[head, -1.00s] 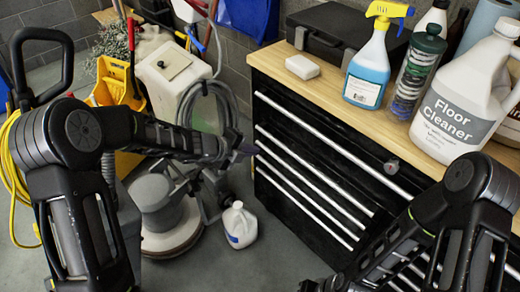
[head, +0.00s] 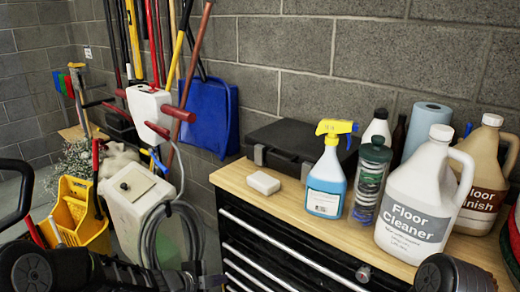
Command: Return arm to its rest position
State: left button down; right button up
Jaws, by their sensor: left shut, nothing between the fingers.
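My left arm comes in at the lower left, and its gripper (head: 208,281) is low at the bottom edge of the head view, in front of the grey hose and beside the black tool chest. The gripper is shut with nothing held, and its lower part is cut off by the frame. Of my right arm only a dark rounded joint shows at the bottom right; its gripper is out of view.
A black tool chest (head: 262,248) with a wooden top carries a white block (head: 263,182), a blue spray bottle (head: 326,185), a clear canister (head: 370,185), a Floor Cleaner jug (head: 412,215) and a black case (head: 290,140). A yellow mop bucket (head: 75,215) stands left.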

pick_arm(q)
jog(key=s+d+f+n+g, duration=0.1)
jog(key=s+f+n+g, duration=0.1)
jog(key=s+f+n, duration=0.4)
jog(key=s+d+f+n+g+y+p, duration=0.1)
jog(key=s+f+n, duration=0.6)
jog(key=s, duration=0.9)
jog(key=s+d+f+n+g+y+p, duration=0.1)
jog(key=s+d+f+n+g, duration=0.2)
jog(key=s+f+n, duration=0.3)
jog(key=s+n+g, duration=0.1)
jog(key=s, duration=0.4)
jog(key=shift+f+g, duration=0.25)
jog(key=shift+g, duration=0.05)
jog(key=shift+w, duration=0.1)
jog(key=shift+a, duration=0.1)
